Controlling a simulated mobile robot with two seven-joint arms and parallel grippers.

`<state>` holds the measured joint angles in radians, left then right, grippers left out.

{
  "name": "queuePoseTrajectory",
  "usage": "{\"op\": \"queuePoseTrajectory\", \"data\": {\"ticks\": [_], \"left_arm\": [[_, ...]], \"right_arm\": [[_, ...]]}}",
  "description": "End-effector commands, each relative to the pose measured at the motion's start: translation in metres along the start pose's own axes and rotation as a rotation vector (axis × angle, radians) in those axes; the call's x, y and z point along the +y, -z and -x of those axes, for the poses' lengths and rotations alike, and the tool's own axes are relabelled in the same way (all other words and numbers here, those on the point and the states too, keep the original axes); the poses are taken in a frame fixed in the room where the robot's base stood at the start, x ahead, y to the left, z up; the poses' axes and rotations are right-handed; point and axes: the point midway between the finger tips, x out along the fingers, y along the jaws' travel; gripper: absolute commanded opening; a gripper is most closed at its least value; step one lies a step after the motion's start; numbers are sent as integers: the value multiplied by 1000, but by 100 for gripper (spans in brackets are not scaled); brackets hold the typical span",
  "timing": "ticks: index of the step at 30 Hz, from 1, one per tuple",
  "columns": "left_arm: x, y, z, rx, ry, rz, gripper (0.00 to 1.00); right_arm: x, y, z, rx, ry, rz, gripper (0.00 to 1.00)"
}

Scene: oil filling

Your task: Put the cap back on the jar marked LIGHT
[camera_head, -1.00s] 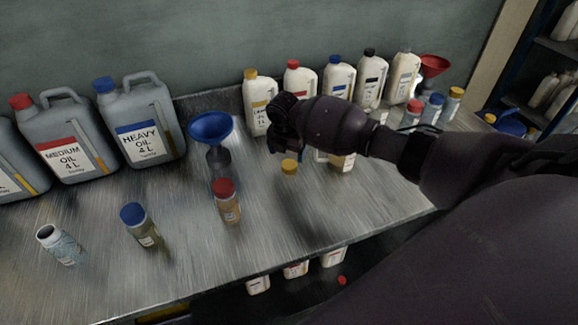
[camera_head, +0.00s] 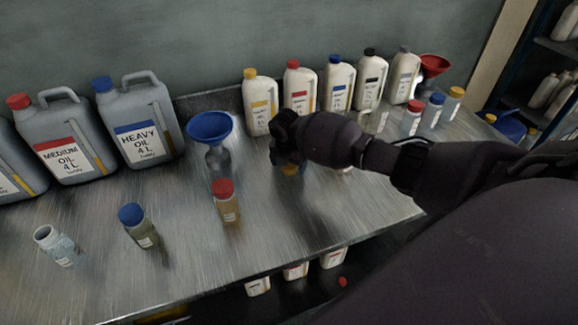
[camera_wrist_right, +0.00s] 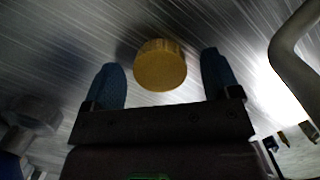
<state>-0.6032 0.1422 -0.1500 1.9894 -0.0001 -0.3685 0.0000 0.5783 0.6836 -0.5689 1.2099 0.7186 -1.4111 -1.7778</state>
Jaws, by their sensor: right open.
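A yellow cap (camera_head: 290,169) is on the metal bench, partly hidden under my right gripper (camera_head: 286,155) in the head view. In the right wrist view the yellow cap (camera_wrist_right: 160,65) is in front of and between the two blue fingertips (camera_wrist_right: 161,72). The fingers are apart, with gaps on both sides of the cap. A small jar without a cap (camera_head: 58,246) stands at the front left of the bench; its label is too small to read. My left gripper is not in view.
A blue-capped jar (camera_head: 138,225) and a red-capped jar (camera_head: 226,201) stand between the open jar and my right gripper. A blue funnel (camera_head: 209,128), large grey oil cans (camera_head: 140,125) and several white bottles (camera_head: 338,85) line the back. The front middle is bare.

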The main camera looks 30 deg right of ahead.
Motion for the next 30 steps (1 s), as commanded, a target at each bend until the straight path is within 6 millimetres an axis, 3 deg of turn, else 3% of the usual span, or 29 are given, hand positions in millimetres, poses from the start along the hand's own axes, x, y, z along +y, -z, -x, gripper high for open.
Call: {"op": "queuePoseTrajectory", "data": {"ticks": [7,17,30], "left_arm": [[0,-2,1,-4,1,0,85],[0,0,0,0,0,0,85],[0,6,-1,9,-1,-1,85]], "right_arm": [[0,0,1,0,0,0,80],[0,0,1,0,0,0,31],[0,-2,10,-1,-1,0,30]]}}
